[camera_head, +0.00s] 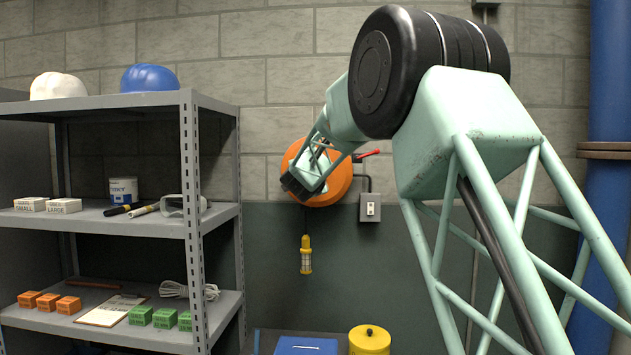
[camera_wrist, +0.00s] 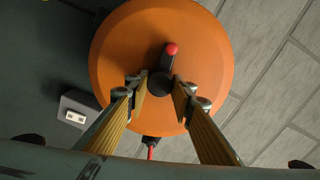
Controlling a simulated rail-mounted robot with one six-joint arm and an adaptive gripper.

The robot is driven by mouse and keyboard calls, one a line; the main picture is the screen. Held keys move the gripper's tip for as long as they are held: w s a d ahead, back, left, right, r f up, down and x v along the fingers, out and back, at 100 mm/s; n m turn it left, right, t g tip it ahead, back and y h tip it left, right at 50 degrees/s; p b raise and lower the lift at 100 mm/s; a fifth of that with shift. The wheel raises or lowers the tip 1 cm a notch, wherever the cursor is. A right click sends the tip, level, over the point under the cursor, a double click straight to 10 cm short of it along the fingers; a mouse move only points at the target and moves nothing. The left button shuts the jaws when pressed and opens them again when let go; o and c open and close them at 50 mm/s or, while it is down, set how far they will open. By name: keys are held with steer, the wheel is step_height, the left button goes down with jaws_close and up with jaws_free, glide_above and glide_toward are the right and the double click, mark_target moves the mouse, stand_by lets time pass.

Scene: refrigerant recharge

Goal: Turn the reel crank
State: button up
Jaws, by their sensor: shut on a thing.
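The round orange reel (camera_head: 339,186) is on the back wall, partly covered by my arm in the head view. In the wrist view the orange reel (camera_wrist: 125,40) fills the middle. Its crank is a short black arm with a red knob (camera_wrist: 172,48), running up from a dark round hub. My gripper (camera_wrist: 160,88) is shut on the crank at this hub, one finger on each side. The red knob stands clear above the fingertips. The head view hides the fingertips and the crank behind my arm.
A red-tipped lever (camera_head: 367,154) sticks out beside the reel. A grey switch box (camera_head: 370,208) is below right, and a yellow work light (camera_head: 306,256) hangs below. A grey shelf (camera_head: 110,101) with helmets and boxes stands left. A yellow canister (camera_head: 369,341) stands below.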

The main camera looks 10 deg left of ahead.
steer(key=shift+m+b, duration=0.5)
steer(key=shift+m, duration=0.1)
steer(key=o, duration=0.8)
steer(key=shift+o, duration=0.2)
steer(key=shift+s, duration=0.2)
steer(key=s, duration=1.1)
steer(key=shift+s+r, duration=0.15)
steer(key=shift+s, duration=0.15)
steer(key=shift+d, duration=0.1)
